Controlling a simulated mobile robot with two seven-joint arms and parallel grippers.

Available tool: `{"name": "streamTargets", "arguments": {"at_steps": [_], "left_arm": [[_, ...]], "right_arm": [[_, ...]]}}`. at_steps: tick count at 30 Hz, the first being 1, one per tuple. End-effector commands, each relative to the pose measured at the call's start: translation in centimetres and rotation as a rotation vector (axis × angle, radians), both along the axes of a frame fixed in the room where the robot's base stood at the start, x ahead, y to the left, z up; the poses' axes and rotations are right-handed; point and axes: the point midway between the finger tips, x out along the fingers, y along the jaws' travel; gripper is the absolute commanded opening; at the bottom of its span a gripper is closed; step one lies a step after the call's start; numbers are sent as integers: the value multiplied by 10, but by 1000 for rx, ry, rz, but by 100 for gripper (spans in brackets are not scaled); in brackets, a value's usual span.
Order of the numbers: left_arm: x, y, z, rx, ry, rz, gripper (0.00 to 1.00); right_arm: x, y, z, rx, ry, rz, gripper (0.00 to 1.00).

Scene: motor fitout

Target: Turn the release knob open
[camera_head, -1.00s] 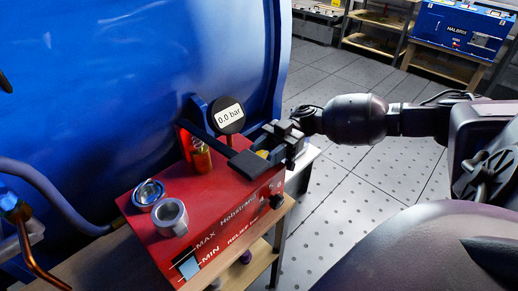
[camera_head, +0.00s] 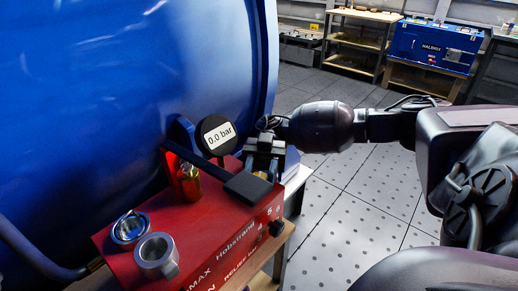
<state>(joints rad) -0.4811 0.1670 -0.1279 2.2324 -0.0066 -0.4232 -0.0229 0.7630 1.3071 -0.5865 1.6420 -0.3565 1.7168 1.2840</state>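The red pump unit (camera_head: 205,222) stands at the lower middle, with a round gauge (camera_head: 217,135) reading 0.0 bar. A black bar (camera_head: 215,167) with a wide end pad (camera_head: 248,187) crosses over its top. A small yellow part (camera_head: 262,175), possibly the release knob, shows only partly beside the pad. A black knob (camera_head: 276,228) is on the front face near the relief lettering. My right gripper (camera_head: 264,166) points down at the unit's far right corner, over the yellow part. Its fingertips are partly hidden, so its grip is unclear. My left gripper is not in view.
A large blue tank (camera_head: 120,90) fills the left side behind the unit. The tiled floor (camera_head: 345,200) at right is open. A blue box (camera_head: 434,45) is far back.

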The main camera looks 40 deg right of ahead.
Motion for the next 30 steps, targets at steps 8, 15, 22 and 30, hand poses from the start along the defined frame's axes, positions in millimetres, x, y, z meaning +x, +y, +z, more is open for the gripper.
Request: {"name": "streamTargets", "arguments": {"at_steps": [8, 15, 22, 30], "left_arm": [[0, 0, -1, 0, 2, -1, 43], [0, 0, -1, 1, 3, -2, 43], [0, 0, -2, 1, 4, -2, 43], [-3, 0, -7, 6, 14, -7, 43]], "right_arm": [[-1, 1, -1, 2, 1, 2, 16], [-1, 1, -1, 1, 1, 1, 65], [1, -1, -1, 0, 0, 0, 65], [19, -27, -2, -1, 2, -3, 65]]}}
